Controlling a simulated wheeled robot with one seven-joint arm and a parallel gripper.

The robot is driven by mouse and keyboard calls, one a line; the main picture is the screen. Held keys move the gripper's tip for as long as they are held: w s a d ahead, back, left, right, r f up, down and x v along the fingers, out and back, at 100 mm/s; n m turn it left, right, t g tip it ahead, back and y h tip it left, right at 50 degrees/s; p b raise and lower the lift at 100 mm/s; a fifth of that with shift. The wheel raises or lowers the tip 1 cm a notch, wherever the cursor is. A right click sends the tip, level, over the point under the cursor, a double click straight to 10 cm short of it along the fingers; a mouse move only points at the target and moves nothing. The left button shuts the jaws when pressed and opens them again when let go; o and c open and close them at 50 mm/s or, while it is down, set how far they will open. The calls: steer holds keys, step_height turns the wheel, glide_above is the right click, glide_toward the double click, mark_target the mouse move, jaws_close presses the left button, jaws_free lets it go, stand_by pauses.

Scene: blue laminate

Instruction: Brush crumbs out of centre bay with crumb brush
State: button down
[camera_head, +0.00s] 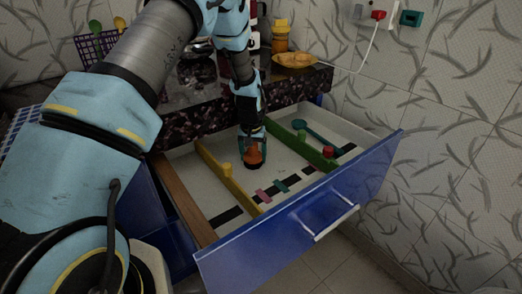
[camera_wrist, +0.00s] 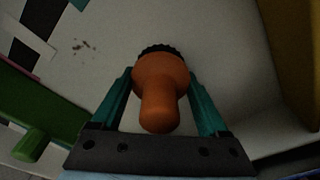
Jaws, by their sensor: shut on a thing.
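My gripper (camera_head: 252,146) is inside the open drawer, over the centre bay between the yellow divider (camera_head: 224,176) and the green divider (camera_head: 297,146). It is shut on the orange crumb brush (camera_head: 255,155). In the wrist view the brush (camera_wrist: 157,97) lies between the two teal fingers (camera_wrist: 160,80), its dark bristles facing away from the palm. I cannot tell whether the bristles touch the drawer floor. A few dark crumbs (camera_wrist: 82,46) lie on the pale floor of the centre bay, apart from the brush and towards the green divider (camera_wrist: 48,108). The yellow divider (camera_wrist: 296,45) stands at the right.
A pink piece (camera_head: 263,196) and a teal piece (camera_head: 281,186) lie near a black-and-white strip by the blue drawer front (camera_head: 300,215). The right bay holds a teal spoon-like thing (camera_head: 312,133) and a red-topped thing (camera_head: 328,152). A brown board (camera_head: 183,200) bounds the left.

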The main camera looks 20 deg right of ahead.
steer(key=shift+r+p, duration=2.4)
steer(key=shift+r, duration=1.65)
steer(key=shift+a, duration=0.15)
